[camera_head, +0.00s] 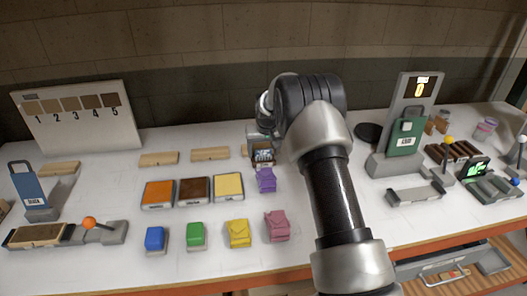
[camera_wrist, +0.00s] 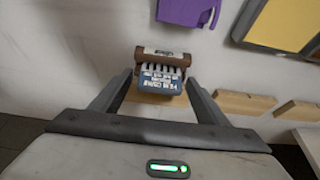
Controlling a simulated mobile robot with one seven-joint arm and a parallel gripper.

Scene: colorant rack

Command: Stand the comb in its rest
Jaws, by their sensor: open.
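A small toothed block with a brown bar and a blue lettered face, which looks like the comb (camera_wrist: 160,72), stands at the back of the table in the wrist view. It also shows in the head view (camera_head: 263,156), left of my arm. My gripper (camera_wrist: 159,79) is open, with one finger on each side of the block. I cannot tell whether either finger touches it. In the head view my gripper is largely hidden by my own arm. I cannot tell for certain which holder is the comb's rest; a wooden piece (camera_wrist: 150,97) shows just behind the block.
A purple piece (camera_head: 265,180) and a yellow tray (camera_head: 228,187) lie nearby. Wooden blocks (camera_head: 210,154) lie to the left. A grey stand with a green tag (camera_head: 405,138) and an empty-looking grey holder (camera_head: 415,193) are right of my arm. The numbered board (camera_head: 80,118) stands back left.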

